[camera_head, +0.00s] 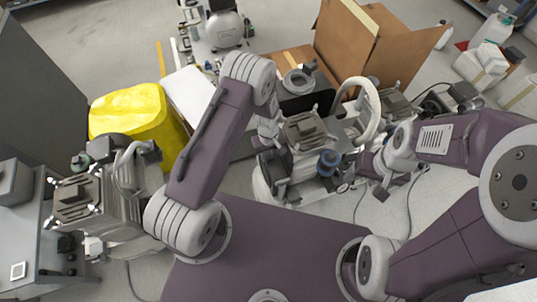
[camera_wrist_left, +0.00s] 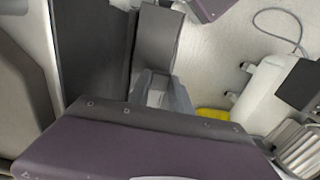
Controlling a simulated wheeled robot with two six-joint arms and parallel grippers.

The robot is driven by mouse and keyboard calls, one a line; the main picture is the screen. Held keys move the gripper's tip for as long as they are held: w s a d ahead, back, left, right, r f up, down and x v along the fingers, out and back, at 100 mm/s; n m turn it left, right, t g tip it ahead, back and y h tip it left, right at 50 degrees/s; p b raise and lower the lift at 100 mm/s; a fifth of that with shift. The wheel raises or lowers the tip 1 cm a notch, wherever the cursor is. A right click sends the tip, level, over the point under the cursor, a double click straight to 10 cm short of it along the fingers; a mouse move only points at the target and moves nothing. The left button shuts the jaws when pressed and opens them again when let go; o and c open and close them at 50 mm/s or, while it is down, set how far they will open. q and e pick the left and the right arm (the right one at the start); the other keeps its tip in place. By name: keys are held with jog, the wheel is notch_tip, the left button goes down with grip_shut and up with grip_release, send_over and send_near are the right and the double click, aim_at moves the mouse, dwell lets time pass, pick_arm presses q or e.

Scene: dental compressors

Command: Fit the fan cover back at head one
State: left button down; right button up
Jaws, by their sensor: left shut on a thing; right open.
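The middle compressor (camera_head: 305,132) stands in front of me, with a ribbed metal head, a blue-grey knob-like part (camera_head: 328,160) and a white tank below. My left gripper (camera_head: 268,132) points down at the left side of its head. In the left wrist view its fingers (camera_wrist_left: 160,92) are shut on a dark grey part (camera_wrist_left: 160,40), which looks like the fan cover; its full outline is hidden. I cannot tell whether that part touches the compressor. My right gripper (camera_head: 380,188) is open and low at the compressor's right side, apart from the left one.
A white curved hose (camera_head: 370,100) rises at the right of the compressor. A black box (camera_head: 304,98) stands behind it, then an open cardboard box (camera_head: 370,45). A yellow-covered object (camera_head: 125,112) and another compressor unit (camera_head: 85,200) stand at left. Cables lie on the floor.

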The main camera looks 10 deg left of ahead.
pick_arm(q)
jog(key=shift+f, duration=0.1)
jog(key=c, duration=0.6)
grip_release()
notch_tip(320, 180, up, 7)
jog(key=p, duration=0.6)
dwell(0.5)
